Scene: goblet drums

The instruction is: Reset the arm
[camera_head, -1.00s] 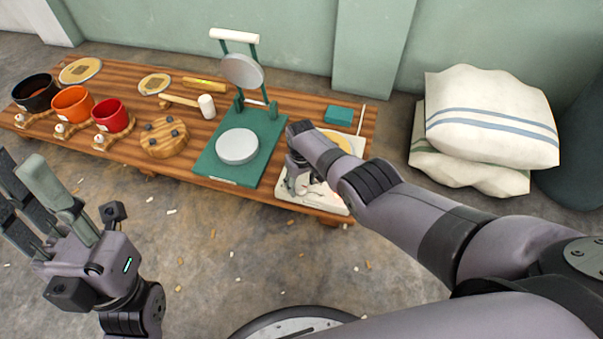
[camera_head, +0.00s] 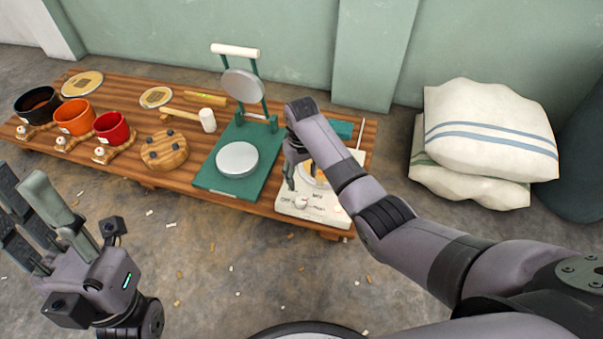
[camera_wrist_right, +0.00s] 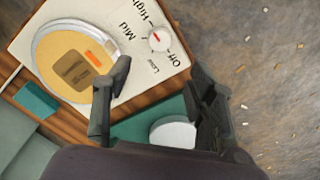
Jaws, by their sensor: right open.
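My right arm reaches in from the right in the head view. Its gripper (camera_head: 290,172) hangs above the white dial panel (camera_head: 327,216), mostly hidden behind its own wrist. In the right wrist view the two fingers (camera_wrist_right: 160,110) are spread apart with nothing between them. That view also shows the panel (camera_wrist_right: 185,62) with Off, Low, Mid and High marks, its white knob (camera_wrist_right: 160,39) and a yellow disc in a metal ring (camera_wrist_right: 75,60). My left gripper (camera_head: 40,215) is at the lower left in the head view, off the table, fingers apart and empty.
The green press (camera_head: 222,183) with a round plate (camera_head: 237,159) stands left of the panel. A mallet (camera_head: 207,120), a wooden round (camera_head: 164,151) and red (camera_head: 111,128), orange (camera_head: 75,117) and black (camera_head: 37,104) drums line the wooden table. Sacks (camera_head: 490,125) lie right.

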